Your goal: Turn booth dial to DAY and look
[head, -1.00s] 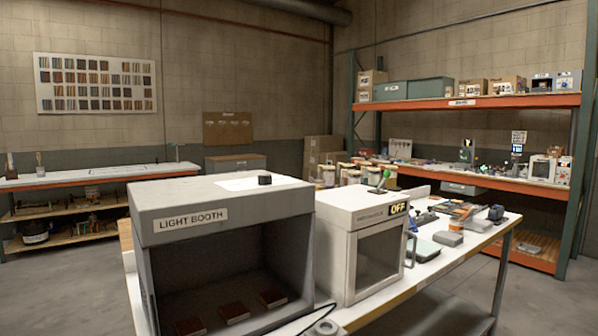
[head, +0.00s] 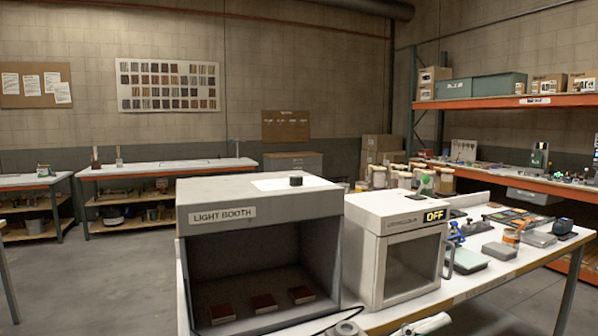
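The grey light booth (head: 262,240) stands on the near table, its open front facing me and labelled LIGHT BOOTH. A small black round knob (head: 295,181), possibly the dial, sits on its top near a white sheet (head: 268,185). I cannot read any DAY marking.
A pale, cut-off object (head: 427,323) shows at the bottom edge. Open floor (head: 105,275) lies left. Shelving stands right.

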